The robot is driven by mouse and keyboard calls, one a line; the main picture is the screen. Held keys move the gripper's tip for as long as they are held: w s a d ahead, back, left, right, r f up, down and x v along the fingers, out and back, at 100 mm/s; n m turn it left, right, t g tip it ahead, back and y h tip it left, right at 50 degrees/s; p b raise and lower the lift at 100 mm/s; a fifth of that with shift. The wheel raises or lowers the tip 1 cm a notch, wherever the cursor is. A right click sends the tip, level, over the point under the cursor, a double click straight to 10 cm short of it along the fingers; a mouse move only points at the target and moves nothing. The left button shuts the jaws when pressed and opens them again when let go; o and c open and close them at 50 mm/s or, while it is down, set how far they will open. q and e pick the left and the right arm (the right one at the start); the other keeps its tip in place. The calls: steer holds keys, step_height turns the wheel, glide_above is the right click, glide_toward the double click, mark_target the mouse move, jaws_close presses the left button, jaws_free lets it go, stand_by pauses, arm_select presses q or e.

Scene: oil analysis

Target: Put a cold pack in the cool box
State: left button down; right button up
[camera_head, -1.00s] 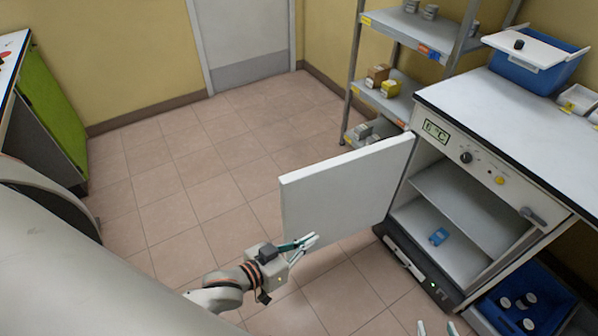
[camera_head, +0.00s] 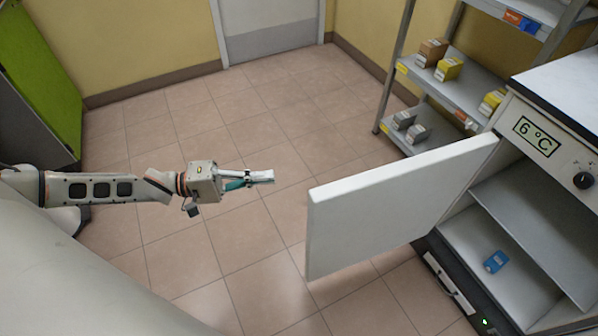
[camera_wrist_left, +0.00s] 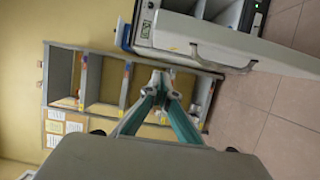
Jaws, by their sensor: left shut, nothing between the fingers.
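A small blue pack (camera_head: 495,262), seemingly a cold pack, lies on the lower floor of the open fridge (camera_head: 462,237). The white fridge door (camera_head: 400,205) stands wide open, swung out to the left. My left gripper (camera_head: 270,176) is shut and empty, over the floor to the left of the door's outer edge and apart from it. Its closed fingertips (camera_wrist_left: 160,82) also show in the left wrist view, with the fridge (camera_wrist_left: 190,35) beyond them. The cool box is out of view now. My right gripper is not in view.
A metal shelf rack (camera_head: 440,85) with several small boxes stands behind the door. The fridge display (camera_head: 537,135) reads 6 °C. A green cabinet (camera_head: 40,80) stands at the left. The tiled floor between is clear.

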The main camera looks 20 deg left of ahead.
arm_select(q)
steer(key=w+d, duration=0.2)
steer(key=d, duration=0.9)
steer(key=shift+r, duration=0.15)
steer(key=shift+d, duration=0.2)
